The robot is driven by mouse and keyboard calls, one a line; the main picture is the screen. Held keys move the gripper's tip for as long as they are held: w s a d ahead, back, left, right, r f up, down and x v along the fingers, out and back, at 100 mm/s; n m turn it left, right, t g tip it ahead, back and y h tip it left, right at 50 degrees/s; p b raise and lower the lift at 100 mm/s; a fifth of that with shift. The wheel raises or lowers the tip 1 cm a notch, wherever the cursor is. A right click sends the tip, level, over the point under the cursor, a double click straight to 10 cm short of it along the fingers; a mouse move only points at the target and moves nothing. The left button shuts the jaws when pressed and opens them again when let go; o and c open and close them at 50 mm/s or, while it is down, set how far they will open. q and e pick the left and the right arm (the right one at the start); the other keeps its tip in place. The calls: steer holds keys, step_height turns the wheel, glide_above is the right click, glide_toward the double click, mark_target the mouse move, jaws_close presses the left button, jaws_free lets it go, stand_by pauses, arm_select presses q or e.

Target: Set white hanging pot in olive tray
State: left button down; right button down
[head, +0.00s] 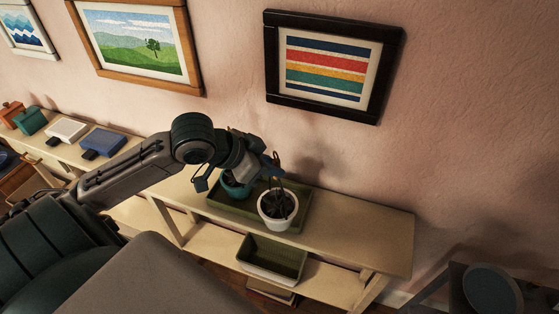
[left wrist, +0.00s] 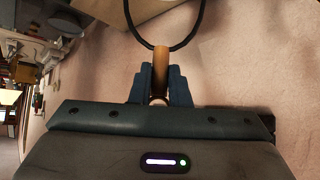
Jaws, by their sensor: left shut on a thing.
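The white hanging pot (head: 277,207) has dark contents and dark hanger strands rising to my left gripper (head: 268,168). It is upright over the front right part of the olive tray (head: 302,217); I cannot tell whether it touches the tray floor. The tray lies on a pale console table. In the left wrist view my left gripper (left wrist: 160,85) is shut on the hanger's tan grip (left wrist: 160,62), with a dark loop beyond it. The pot body does not show there. My right gripper is not in view.
A teal pot (head: 236,186) stands in the tray's left part, partly behind my gripper. A second olive bin (head: 272,258) sits on the lower shelf. The console top (head: 375,232) is clear at right. Framed pictures (head: 335,66) hang on the wall behind.

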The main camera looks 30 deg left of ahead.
arm_select(q)
steer(key=w+a+f+p, duration=0.2)
steer(key=w+f+p, duration=0.1)
steer(key=w, duration=0.4)
steer(key=shift+w+a+f, duration=0.15)
steer(key=shift+a+f, duration=0.15)
steer(key=shift+f, duration=0.25)
steer(key=c, duration=1.4)
jaws_free()
steer(key=shift+f, duration=0.1)
steer(key=shift+o, duration=0.2)
